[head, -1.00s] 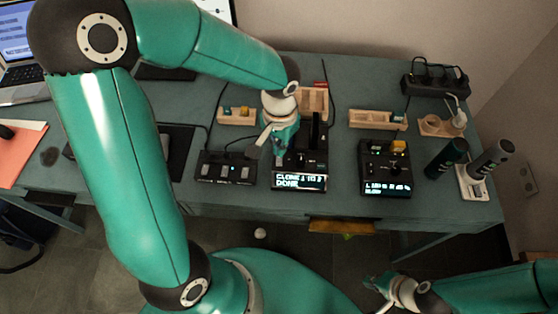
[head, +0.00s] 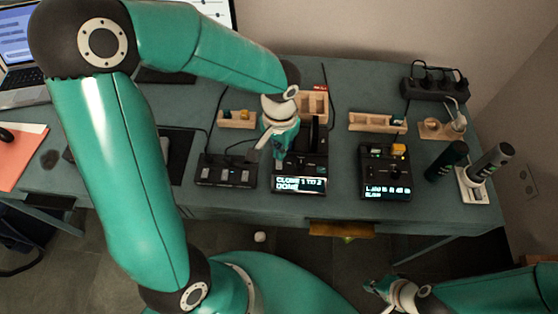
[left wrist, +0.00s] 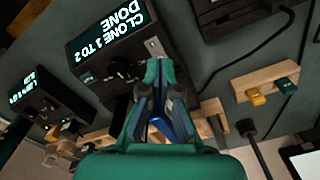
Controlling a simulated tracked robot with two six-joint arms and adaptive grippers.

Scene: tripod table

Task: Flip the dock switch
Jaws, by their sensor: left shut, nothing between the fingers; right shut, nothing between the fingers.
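The black dock (head: 299,184) stands at the table's front, its lit screen reading "CLONE 1 TO 2 DONE". It also shows in the left wrist view (left wrist: 85,68), with a dark knob. A small silver switch plate (left wrist: 154,45) sits on the dock's edge, right by my left fingertips; whether they touch it I cannot tell. My left gripper (head: 278,153) is shut and empty, over the dock's left side; it also shows in the left wrist view (left wrist: 160,68). A blue piece (left wrist: 175,125) shows behind the fingers. My right gripper (head: 388,293) is shut and empty, low before the table.
A black box with several grey keys (head: 226,171) stands left of the dock. A second black device with a screen (head: 386,188) stands to the right. Wooden trays (head: 238,124) (head: 370,123) lie behind. Two dark cylinders (head: 447,161) (head: 492,161) stand at the right.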

